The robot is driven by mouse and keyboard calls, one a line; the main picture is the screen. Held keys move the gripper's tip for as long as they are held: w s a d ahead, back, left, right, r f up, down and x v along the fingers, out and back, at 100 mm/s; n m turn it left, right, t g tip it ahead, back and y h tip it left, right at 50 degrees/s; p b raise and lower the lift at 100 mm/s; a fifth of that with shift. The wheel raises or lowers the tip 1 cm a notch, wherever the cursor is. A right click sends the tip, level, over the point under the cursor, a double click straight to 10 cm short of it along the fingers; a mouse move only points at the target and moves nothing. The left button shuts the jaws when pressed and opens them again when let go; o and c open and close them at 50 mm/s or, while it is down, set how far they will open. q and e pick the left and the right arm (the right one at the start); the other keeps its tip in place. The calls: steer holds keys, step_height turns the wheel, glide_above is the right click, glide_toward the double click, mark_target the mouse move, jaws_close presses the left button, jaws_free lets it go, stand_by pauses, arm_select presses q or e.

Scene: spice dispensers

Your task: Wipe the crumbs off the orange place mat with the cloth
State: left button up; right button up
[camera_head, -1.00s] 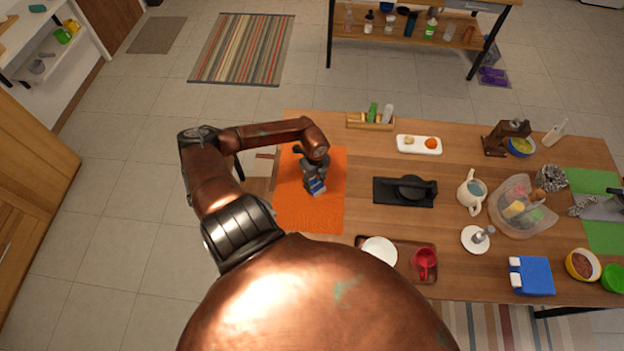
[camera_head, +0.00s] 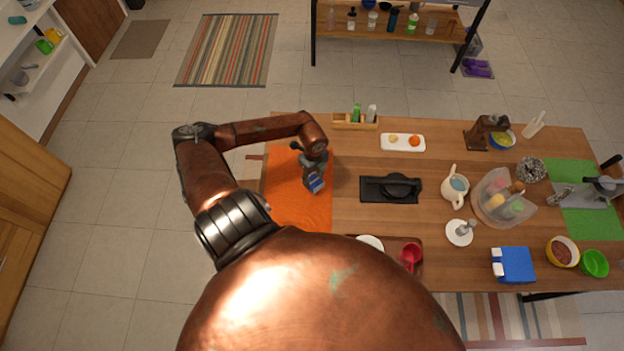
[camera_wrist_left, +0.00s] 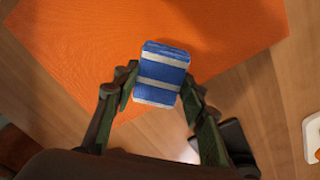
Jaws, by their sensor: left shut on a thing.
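The orange place mat (camera_head: 290,205) lies at the left end of the wooden table. My left gripper (camera_head: 314,178) is over its right part, pointing down. It is shut on a folded blue-and-white striped cloth (camera_wrist_left: 163,72), which also shows small in the head view (camera_head: 315,186). In the left wrist view the cloth sits between both fingers and overlaps the mat's edge; bare wood shows beyond the mat (camera_wrist_left: 60,45). I cannot tell whether the cloth touches the mat. I can make out no crumbs. My right gripper is not in view.
A black tray-like object (camera_head: 375,195) lies right of the mat. A wooden caddy (camera_head: 355,122) and a white dish (camera_head: 403,142) stand behind. A brown tray (camera_head: 410,240) with a red mug (camera_head: 411,256) is nearer me. Some bare wood separates mat and black object.

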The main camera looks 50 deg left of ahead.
arm_select(q)
steer(key=shift+r+p, duration=0.8)
steer(key=shift+r, duration=0.55)
